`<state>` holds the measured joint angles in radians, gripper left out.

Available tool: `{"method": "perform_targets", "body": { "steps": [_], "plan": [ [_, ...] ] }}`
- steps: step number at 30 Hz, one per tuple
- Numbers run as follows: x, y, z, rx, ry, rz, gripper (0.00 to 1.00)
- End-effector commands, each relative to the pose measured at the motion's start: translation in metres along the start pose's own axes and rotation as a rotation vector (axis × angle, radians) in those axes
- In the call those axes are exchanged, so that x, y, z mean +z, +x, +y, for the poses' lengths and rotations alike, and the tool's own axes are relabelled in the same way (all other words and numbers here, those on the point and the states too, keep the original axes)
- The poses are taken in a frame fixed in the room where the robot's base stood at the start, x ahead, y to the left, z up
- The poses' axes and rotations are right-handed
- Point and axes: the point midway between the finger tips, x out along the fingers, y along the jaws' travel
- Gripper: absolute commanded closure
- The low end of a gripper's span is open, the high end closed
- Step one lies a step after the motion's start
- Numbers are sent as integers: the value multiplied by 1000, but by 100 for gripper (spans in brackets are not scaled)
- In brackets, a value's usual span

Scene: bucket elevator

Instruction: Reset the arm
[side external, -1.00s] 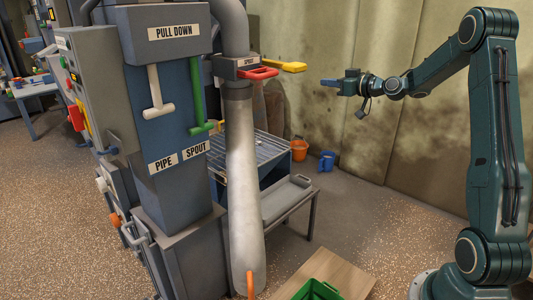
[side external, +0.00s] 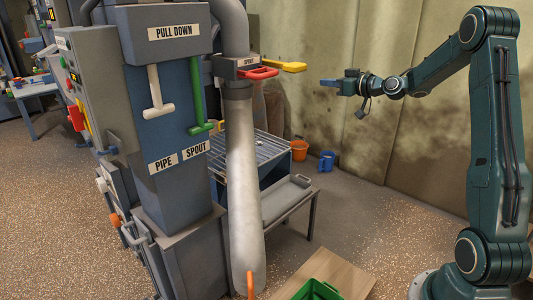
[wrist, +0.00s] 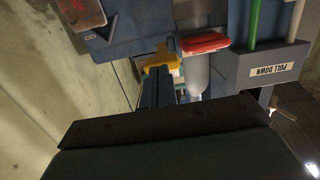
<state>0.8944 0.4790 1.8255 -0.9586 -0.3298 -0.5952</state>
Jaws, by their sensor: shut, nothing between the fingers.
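My gripper (side external: 329,83) is at the end of my raised arm in the side external view, in open air to the right of the machine and in front of the stained wall. Its fingers are shut with nothing held. In the wrist view the shut fingers (wrist: 156,90) point towards the machine. Beyond them show a yellow handle (wrist: 161,59) and a red handle (wrist: 205,42). In the side external view the yellow handle (side external: 291,66) and red handle (side external: 262,72) stick out at the spout, well apart from my gripper.
A white handle (side external: 160,112) and a green handle (side external: 204,128) hang on the machine front. A pale sleeve (side external: 244,190) hangs below the spout. A grey bench (side external: 290,195), an orange bucket (side external: 299,151), a blue jug (side external: 326,162) and a green crate (side external: 318,290) stand below. Air around my gripper is clear.

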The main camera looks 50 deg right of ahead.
Motion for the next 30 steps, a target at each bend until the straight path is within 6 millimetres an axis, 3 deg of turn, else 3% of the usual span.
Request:
{"method": "perform_targets", "body": {
  "steps": [5,14,21,30],
  "plan": [
    [-7,1,-28,-34,-14,-47,100],
    [-17,-14,-118,-122,-53,-229,100],
    [-16,-50,-187,-161,-78,-392,100],
    [-5,-115,-250,-159,-91,-579,100]
  ]
}}
